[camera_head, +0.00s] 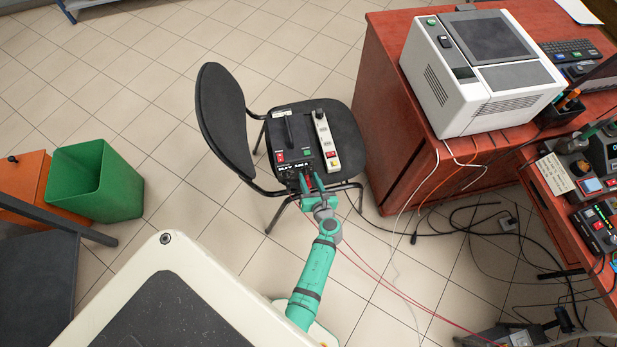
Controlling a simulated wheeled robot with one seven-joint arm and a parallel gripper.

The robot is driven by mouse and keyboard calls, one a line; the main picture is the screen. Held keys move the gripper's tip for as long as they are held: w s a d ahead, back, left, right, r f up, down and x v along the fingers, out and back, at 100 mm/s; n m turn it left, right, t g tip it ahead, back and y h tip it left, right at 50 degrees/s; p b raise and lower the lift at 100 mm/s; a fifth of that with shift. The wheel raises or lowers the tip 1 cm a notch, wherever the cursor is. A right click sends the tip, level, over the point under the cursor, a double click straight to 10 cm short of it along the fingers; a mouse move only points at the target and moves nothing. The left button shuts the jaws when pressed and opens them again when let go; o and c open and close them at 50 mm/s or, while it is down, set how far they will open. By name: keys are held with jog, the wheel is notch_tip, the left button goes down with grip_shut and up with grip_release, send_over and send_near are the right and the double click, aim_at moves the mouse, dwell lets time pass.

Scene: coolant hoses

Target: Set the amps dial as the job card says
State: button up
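A black box-shaped unit (287,137) with a carrying handle on top sits on the seat of a dark chair. Its front edge carries a red switch, a green part and small light markings, too small to read. My gripper (309,182) reaches up to the front of this unit, with its green fingers close to the panel. Whether the fingers touch anything, or what lies between them, I cannot tell. I cannot make out the amps dial; the gripper may hide it. A pale paper card (555,174) with unreadable writing stands on the right-hand desk; it may be the job card.
A white power strip (325,142) lies beside the unit on the chair (226,115). A red-brown desk (388,85) with a white machine (480,75) stands to the right. Cables (470,225) cover the floor there. A green bin (105,185) stands left; the floor between is clear.

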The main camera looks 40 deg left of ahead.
jog(key=shift+w+a+f, duration=0.25)
jog(key=shift+w+a, duration=0.05)
jog(key=shift+a, duration=0.15)
grip_shut()
